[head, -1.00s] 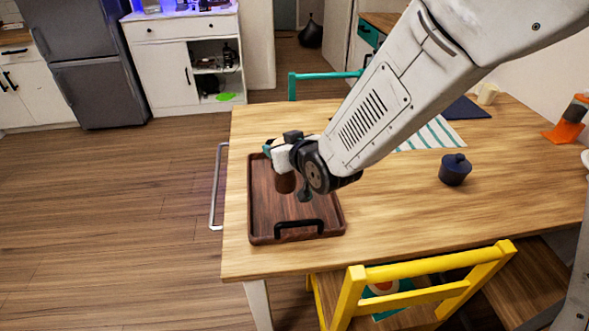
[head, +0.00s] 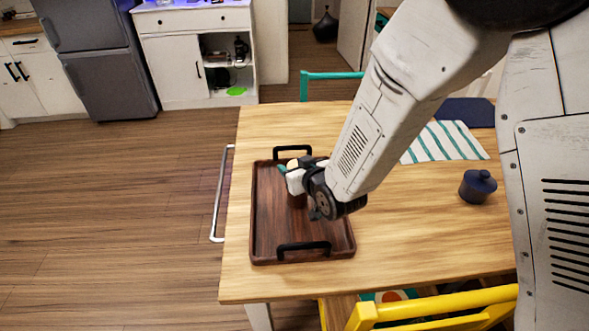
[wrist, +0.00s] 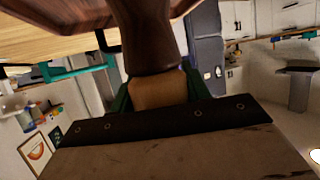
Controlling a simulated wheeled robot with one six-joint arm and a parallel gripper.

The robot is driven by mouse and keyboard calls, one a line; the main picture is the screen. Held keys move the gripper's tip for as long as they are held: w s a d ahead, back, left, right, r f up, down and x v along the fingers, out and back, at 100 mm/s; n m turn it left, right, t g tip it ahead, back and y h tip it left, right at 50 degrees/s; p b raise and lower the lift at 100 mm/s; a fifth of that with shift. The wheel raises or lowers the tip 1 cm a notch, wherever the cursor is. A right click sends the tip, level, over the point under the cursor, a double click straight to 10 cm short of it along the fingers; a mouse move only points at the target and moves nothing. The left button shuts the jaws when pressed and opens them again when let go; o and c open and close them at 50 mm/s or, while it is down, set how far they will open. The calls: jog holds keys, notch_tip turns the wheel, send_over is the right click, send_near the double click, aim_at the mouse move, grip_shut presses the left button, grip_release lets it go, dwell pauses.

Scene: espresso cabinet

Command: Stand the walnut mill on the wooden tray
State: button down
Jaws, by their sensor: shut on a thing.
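The walnut mill (head: 297,199) is a dark brown turned piece, partly hidden behind my gripper in the head view. In the wrist view its dark body (wrist: 150,38) and a lighter tan band (wrist: 160,91) fill the upper middle. My gripper (head: 291,178) is shut on the mill and holds it roughly upright over the wooden tray. The tray (head: 275,232) is dark, rectangular and rimmed, on the left end of the table. I cannot tell whether the mill's foot touches the tray floor.
The tray has black handles at its far (head: 292,150) and near (head: 302,247) ends. A dark blue lidded pot (head: 477,187) and a striped cloth (head: 450,141) lie to the right on the table (head: 410,235). A yellow chair (head: 430,306) stands at the near edge.

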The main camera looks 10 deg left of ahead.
jog(key=shift+f, duration=0.3)
jog(key=shift+s+f, duration=0.1)
jog(key=c, duration=0.7)
grip_release()
